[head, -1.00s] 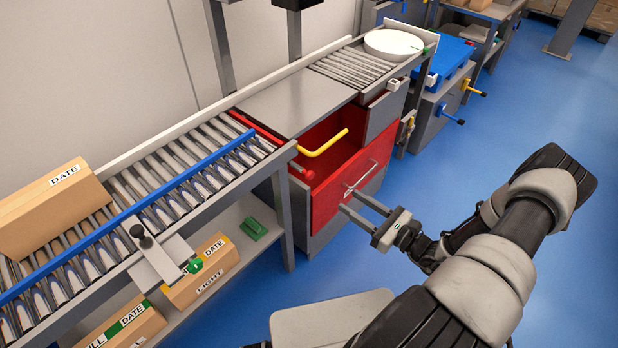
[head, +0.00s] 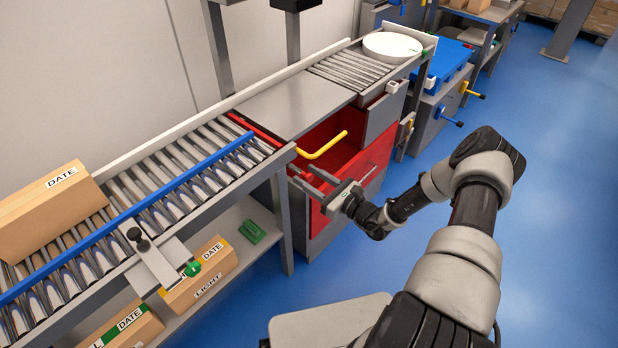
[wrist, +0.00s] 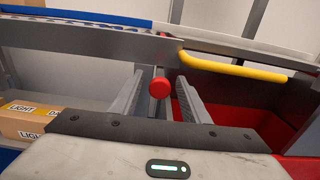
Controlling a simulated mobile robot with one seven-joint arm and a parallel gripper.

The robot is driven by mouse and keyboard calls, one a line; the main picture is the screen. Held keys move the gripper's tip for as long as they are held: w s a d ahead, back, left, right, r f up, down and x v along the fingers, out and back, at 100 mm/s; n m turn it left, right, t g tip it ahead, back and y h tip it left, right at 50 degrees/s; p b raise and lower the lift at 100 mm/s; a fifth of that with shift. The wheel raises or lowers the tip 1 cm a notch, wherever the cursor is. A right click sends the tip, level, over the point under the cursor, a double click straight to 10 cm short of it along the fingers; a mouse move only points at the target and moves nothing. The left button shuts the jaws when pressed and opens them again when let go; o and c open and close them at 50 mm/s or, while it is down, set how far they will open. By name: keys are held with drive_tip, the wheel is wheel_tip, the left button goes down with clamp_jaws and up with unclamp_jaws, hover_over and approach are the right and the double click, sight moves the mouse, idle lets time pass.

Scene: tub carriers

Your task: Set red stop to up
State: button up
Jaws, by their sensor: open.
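The red stop shows in the head view as a red bar (head: 256,131) across the right end of the roller conveyor, beside the grey plate. Its height against the rollers is hard to tell. A round red knob (wrist: 160,88) on a short rod shows below the conveyor edge in the wrist view. My gripper (head: 302,174) is open and empty in front of the conveyor's end leg. In the wrist view its fingers (wrist: 160,78) stand on either side of the knob, with gaps on both sides. In the head view the knob is mostly hidden by the fingers.
A yellow bent handle (head: 324,147) stands close right of my gripper, over the open red drawer (head: 378,150). A blue rail (head: 150,197) runs along the rollers, with a cardboard box (head: 50,210) behind it. A green knob (head: 192,268) is at the front left. The blue floor at right is clear.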

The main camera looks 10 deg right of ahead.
clamp_jaws()
wheel_tip(320, 180, up, 6)
drive_tip(key=p, duration=0.4)
drive_tip(key=shift+f, duration=0.15)
drive_tip(key=shift+w+f, duration=0.1)
drive_tip(key=shift+c, duration=1)
unclamp_jaws()
drive_tip(key=shift+o, duration=1)
drive_tip(key=v, duration=1.7)
drive_tip(key=shift+s, duration=0.2)
